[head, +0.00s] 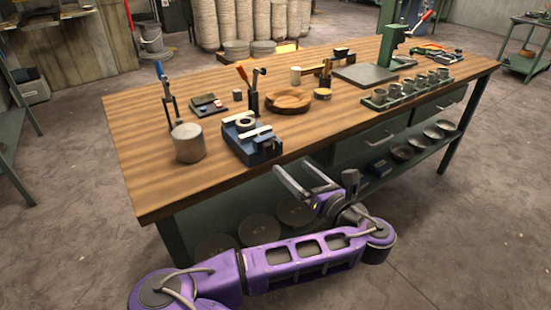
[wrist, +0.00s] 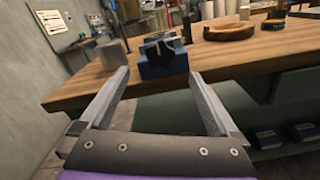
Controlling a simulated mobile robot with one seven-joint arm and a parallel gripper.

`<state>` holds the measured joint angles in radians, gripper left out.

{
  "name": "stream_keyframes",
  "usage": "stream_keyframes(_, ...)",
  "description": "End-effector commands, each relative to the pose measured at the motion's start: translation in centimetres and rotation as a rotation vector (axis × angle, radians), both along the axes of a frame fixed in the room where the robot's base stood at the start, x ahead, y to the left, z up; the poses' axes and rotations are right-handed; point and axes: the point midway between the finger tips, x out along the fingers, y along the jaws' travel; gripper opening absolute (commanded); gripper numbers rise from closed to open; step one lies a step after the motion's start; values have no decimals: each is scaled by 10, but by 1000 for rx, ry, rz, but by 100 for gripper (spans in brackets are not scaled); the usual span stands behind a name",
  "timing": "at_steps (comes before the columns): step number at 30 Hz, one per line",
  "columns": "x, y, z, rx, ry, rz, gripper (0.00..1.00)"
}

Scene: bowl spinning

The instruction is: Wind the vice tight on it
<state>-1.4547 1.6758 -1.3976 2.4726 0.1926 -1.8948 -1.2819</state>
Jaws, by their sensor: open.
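The blue vice (head: 262,152) stands at the front edge of the bench, with pale strips along its jaw tops. A grey ring-shaped piece (head: 245,123) sits between the jaws; I cannot tell how tightly it is held. In the wrist view the vice (wrist: 160,67) is straight ahead, beyond my fingertips, with a dark knob or handle (wrist: 171,52) on its near face. My gripper (head: 293,166) is open and empty, in front of the bench edge and apart from the vice. It also shows in the wrist view (wrist: 157,75).
A grey cylinder (head: 188,146) stands left of the vice on the wooden bench (head: 140,190). A wooden bowl (head: 289,101) and upright tools (head: 253,92) are behind it. A rack of cups (head: 408,90) is to the right. Below are drawers and a shelf with round discs (head: 259,228).

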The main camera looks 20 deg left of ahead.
Motion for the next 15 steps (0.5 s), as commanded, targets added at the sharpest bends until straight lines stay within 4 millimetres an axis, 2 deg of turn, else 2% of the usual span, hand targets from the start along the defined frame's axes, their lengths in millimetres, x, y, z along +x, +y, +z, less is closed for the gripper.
stream_keyframes(1, 7, 10, 0, 0, 0, 5, 96)
stream_keyframes(6, 30, 37, 0, 0, -2, 4, 96)
stream_keyframes(15, 55, 64, 1, 0, -1, 0, 96)
